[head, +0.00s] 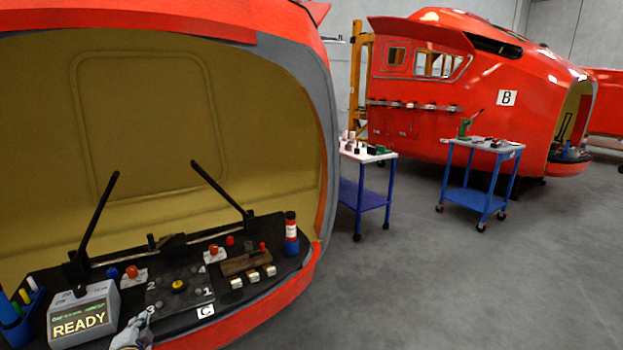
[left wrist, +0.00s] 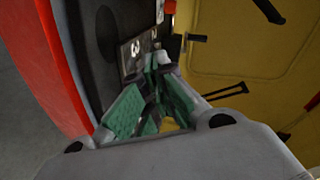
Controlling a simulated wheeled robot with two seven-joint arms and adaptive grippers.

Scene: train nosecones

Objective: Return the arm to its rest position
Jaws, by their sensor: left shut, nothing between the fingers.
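My left gripper (head: 141,326) shows at the bottom of the head view, low over the front edge of the dark console shelf (head: 105,335) in the red nosecone. It is beside the plate marked 1, 2 and 3 (head: 180,288). In the left wrist view the green-padded fingers (left wrist: 158,66) are shut with nothing between them. Their tips point towards the plate, whose 3 marking shows just past them. I cannot tell whether they touch it. My right gripper is in neither view.
A READY display box (head: 82,315) stands left of the gripper. A yellow knob (head: 177,286), red buttons, a brown block (head: 246,262) and a red-and-blue cylinder (head: 291,233) are on the shelf. Two blue carts (head: 480,147) stand right, with clear floor (head: 450,280) in front.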

